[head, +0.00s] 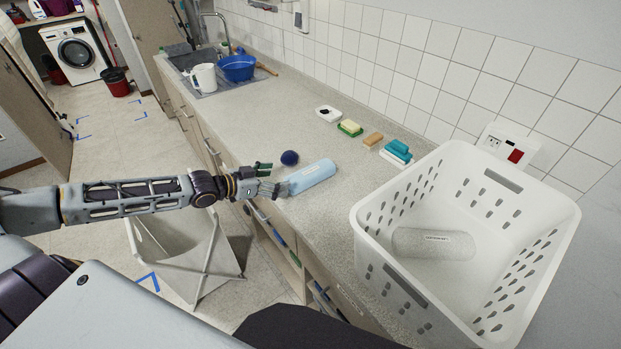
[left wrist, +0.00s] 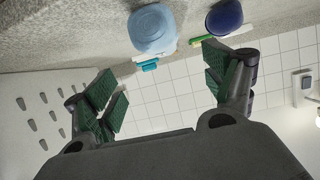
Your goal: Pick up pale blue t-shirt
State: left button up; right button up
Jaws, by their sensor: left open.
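The pale blue t-shirt (head: 312,177) is rolled into a cylinder and lies on the counter in the head view. In the left wrist view its rounded end (left wrist: 153,30) shows beyond the fingers, between the two pads. My left gripper (head: 270,180) is open and empty, just left of the roll's near end, at the counter's front edge. In the left wrist view the gripper (left wrist: 160,80) has its green pads wide apart. They look clear of the t-shirt. My right gripper is not in view.
A dark blue ball (head: 289,157) sits close behind the t-shirt. A white basket (head: 505,283) holding a light grey roll (head: 433,243) stands to the right. Soaps, including a teal one (head: 397,149), line the wall side. A blue bowl (head: 238,67) is by the sink.

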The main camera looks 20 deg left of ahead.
aim_at(300, 176)
pick_arm(q)
jog(key=shift+b+x, duration=0.8)
jog(key=shift+b, duration=0.1)
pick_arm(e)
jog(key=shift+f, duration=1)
pick_arm(q)
jog(key=shift+w+d+f, duration=0.1)
jog(key=shift+w+f, duration=0.05)
jog(key=shift+w, duration=0.2)
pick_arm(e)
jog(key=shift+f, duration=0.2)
pick_arm(q)
jog(key=shift+w+d+f+b, duration=0.15)
jog(key=shift+w+d+b, duration=0.1)
jog(key=shift+b, duration=0.1)
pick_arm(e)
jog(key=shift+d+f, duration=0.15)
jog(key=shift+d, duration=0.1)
